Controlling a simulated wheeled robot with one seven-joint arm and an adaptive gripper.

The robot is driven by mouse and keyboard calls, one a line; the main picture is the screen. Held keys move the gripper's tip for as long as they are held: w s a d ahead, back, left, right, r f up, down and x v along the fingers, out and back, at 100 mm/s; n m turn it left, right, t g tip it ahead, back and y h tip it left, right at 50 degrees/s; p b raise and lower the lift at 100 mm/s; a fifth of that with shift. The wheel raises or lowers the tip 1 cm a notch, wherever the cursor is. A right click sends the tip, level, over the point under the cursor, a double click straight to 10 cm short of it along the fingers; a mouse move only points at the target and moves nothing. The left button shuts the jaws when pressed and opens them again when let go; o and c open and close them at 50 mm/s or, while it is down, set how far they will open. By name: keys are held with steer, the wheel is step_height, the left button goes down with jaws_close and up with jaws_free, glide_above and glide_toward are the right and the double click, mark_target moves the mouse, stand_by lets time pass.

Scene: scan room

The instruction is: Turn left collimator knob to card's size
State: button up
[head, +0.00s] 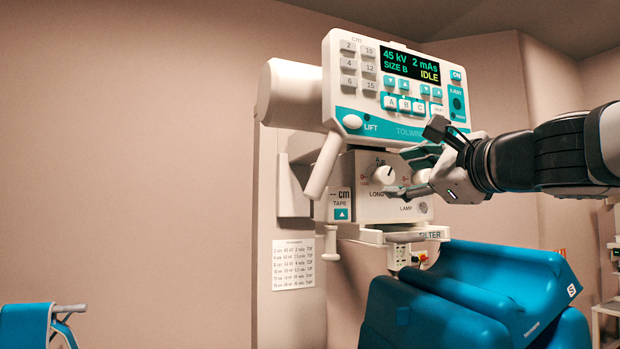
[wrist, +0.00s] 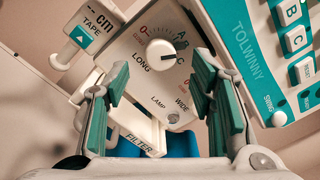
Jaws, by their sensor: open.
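The left collimator knob (head: 384,175) is a white dial above the word LONG on the collimator's front panel. In the wrist view the knob (wrist: 160,52) has a dark pointer line turned toward the letter C on its scale; A and 0 also show. My gripper (head: 408,173) is open in front of the panel, just right of the knob. In the wrist view its two fingers (wrist: 160,74) stand apart, with the knob between and beyond them, not visibly touched. The WIDE knob is mostly hidden by my gripper. A printed card (head: 293,264) hangs on the wall, too small to read.
The control console (head: 345,108) above reads 45 kV, 2 mAs, SIZE B, IDLE. A slanted white handle (head: 322,166) and the TAPE box (head: 341,205) are left of the knob. A filter tray (head: 400,236) and a blue padded chair (head: 450,300) are below.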

steer(key=v, duration=0.7)
steer(key=shift+s, duration=0.35)
steer(key=s+a+f+n+g+p, duration=0.1)
steer(key=s+a+f+n+g, duration=0.1)
steer(key=a+f+n, duration=0.3)
steer(key=s+f+n+g, duration=0.3)
steer(key=f, duration=0.4)
steer(key=s+a+f+n+g+p, duration=0.1)
steer(key=s+a+f+n+g, duration=0.15)
steer(key=f, duration=0.35)
steer(key=s+d+f+n+g+h, duration=0.2)
steer(key=s+f+n+g, duration=0.1)
steer(key=s+f+n, duration=0.3)
steer(key=s+d+f+n+g+h+p, duration=0.1)
steer(key=s+d+f+n+g+h, duration=0.1)
steer(key=s+f+n, duration=0.4)
step_height(320, 180, down, 4)
steer(key=shift+s+d+r+g+h, duration=0.2)
steer(key=shift+s+g+h, duration=0.3)
steer(key=shift+h, duration=0.2)
